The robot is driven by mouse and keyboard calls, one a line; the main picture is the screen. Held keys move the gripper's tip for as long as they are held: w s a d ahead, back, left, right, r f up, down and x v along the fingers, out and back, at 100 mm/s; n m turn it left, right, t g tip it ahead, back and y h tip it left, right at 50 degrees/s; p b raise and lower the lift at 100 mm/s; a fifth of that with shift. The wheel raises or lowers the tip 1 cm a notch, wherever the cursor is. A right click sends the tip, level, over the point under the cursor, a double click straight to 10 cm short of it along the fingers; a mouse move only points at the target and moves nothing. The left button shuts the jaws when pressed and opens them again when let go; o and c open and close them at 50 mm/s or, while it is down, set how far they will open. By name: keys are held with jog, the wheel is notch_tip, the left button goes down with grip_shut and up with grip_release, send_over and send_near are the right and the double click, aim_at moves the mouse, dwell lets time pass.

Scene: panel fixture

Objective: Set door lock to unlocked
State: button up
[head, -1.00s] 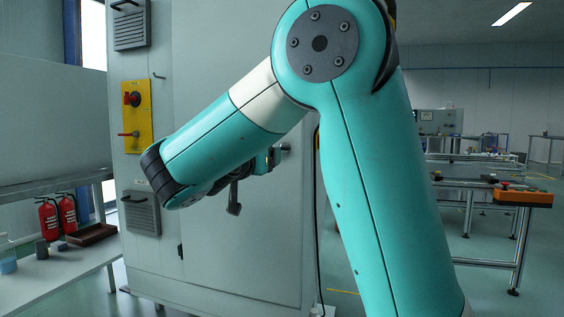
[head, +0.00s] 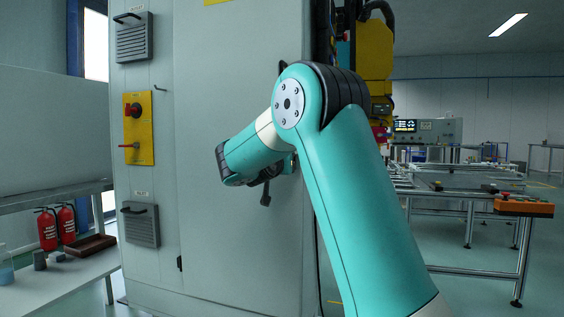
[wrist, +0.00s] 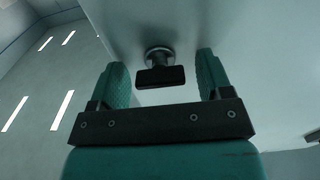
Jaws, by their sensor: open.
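The door lock (wrist: 161,76) shows in the wrist view as a dark, short bar handle on a round metal base, set on the pale cabinet door (wrist: 215,25). My gripper (wrist: 163,75) is open, with one teal finger on each side of the handle. Gaps show between the handle and both fingers in this view, and it is not gripped. In the head view my arm hides the lock, and my gripper is mostly hidden behind my wrist. I cannot tell from the handle whether it stands at locked or unlocked.
The tall grey cabinet (head: 225,240) bears a yellow plate (head: 141,150) with red switches and vented panels (head: 141,226) at left. Work tables (head: 470,200) and a yellow machine (head: 374,50) stand at right.

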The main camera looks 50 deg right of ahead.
jog(key=shift+c, duration=0.2)
jog(key=c, duration=0.9)
jog(key=n+p, duration=0.3)
jog(key=n, duration=0.1)
jog(key=shift+r, duration=0.2)
jog(key=n+p, duration=0.5)
jog(key=shift+n, duration=0.3)
jog(key=n+p, duration=0.7)
jog(key=n, duration=0.1)
jog(key=shift+f+p, duration=0.25)
jog(key=shift+p, duration=0.1)
jog(key=shift+f, duration=0.1)
